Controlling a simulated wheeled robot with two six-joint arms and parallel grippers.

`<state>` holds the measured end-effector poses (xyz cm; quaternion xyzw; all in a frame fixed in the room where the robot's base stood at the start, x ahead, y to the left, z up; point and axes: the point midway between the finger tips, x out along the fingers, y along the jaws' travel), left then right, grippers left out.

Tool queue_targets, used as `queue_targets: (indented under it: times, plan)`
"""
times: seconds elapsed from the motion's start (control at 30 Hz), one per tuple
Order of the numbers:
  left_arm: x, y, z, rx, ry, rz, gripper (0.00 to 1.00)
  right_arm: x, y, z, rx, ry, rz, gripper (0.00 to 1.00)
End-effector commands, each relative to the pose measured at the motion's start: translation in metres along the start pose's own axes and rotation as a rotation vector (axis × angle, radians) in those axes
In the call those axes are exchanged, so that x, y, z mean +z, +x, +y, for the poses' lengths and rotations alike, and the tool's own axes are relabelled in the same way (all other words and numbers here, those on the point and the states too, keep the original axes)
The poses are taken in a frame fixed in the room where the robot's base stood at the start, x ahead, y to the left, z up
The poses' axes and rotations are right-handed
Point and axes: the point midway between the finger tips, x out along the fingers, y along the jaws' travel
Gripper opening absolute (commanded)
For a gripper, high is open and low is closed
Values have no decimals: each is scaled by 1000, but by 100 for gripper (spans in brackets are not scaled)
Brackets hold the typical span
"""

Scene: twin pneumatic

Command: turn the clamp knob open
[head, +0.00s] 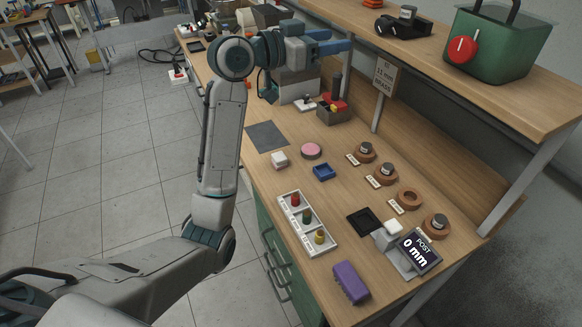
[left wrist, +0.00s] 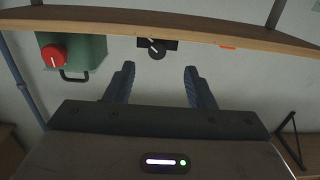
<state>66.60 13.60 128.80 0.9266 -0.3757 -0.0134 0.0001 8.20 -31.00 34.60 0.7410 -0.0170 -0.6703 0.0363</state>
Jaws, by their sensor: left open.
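Two knobs show, and I cannot tell by label which is the clamp knob. A round red knob (head: 462,50) with a white line is on the front of a green box (head: 497,45) on the upper shelf. A small black unit (head: 402,24) with a black knob stands farther along this shelf. The left wrist view shows the scene upside down, with the red knob (left wrist: 53,57) at left and the black knob (left wrist: 157,49) with a white mark between and beyond the fingertips. My left gripper (head: 336,41) is open and empty, left of the shelf and apart from both knobs.
The shelf (head: 490,83) edge and its posts stand right of my left gripper. Below, the bench holds a tray with three coloured knobs (head: 307,225), a purple block (head: 350,283), several round brown holders and a display (head: 419,253) reading 0 mm.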

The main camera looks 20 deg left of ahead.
Motion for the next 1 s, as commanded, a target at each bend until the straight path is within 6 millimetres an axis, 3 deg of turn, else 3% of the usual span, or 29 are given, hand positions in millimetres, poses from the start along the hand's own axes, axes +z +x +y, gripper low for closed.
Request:
queue_targets:
  times: [0.47, 1.0]
  plan:
    - [95, -17, 1, -90, -69, -159, 49, 0, -2, 3, 3, -1, 0, 36]
    - [196, -53, 13, -193, -143, -343, 49, 0, -2, 2, 1, -1, 0, 36]
